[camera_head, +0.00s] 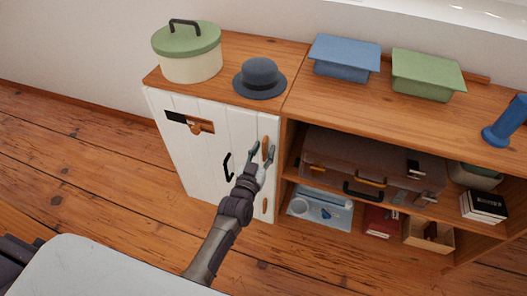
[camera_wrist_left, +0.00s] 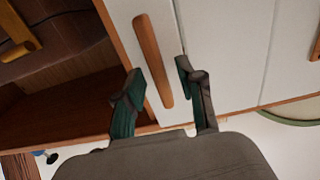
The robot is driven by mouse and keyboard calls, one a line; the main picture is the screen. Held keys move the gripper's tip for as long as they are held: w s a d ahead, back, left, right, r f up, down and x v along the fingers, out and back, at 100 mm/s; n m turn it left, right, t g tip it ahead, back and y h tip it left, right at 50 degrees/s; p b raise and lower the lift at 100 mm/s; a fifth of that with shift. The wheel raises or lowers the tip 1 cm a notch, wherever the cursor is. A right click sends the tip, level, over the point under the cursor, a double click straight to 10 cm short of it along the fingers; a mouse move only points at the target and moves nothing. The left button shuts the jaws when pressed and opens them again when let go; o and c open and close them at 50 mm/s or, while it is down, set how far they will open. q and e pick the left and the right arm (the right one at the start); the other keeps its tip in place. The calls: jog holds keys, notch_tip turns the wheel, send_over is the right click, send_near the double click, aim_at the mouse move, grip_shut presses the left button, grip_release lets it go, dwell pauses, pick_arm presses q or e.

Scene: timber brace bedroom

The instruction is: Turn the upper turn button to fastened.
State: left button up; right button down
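The upper turn button (camera_head: 265,146) is a long wooden piece near the top right of the white cabinet door (camera_head: 190,155). It stands nearly upright, along the door's right edge. In the left wrist view the turn button (camera_wrist_left: 151,55) runs lengthwise between my fingers. My left gripper (camera_head: 261,155) is open, with one finger on each side of it; I cannot tell whether either finger touches it. The left gripper (camera_wrist_left: 158,78) also shows in the wrist view. A lower wooden turn button (camera_head: 265,205) sits further down the same edge. My right gripper is not in view.
A black handle (camera_head: 228,166) and a wooden latch piece (camera_head: 200,126) are on the door. A grey hat (camera_head: 260,78) and a green-lidded pot (camera_head: 188,53) stand on top. Open shelves to the right hold a brown suitcase (camera_head: 335,153). The floor at left is clear.

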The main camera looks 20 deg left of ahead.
pick_arm(q)
jog(key=shift+w, duration=0.1)
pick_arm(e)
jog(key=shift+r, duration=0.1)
pick_arm(q)
grip_shut()
jog(key=shift+n, duration=0.3)
jog(key=shift+n+p, duration=0.35)
jog(key=shift+n, duration=0.25)
jog(key=n, duration=0.8)
jog(key=a+n, duration=0.1)
jog(key=n, duration=0.4)
jog(key=shift+f+b, duration=0.3)
jog(key=shift+f, duration=0.1)
jog(key=shift+f+n+b, duration=0.1)
jog(key=shift+n+b, duration=0.3)
jog(key=shift+n, duration=1.2)
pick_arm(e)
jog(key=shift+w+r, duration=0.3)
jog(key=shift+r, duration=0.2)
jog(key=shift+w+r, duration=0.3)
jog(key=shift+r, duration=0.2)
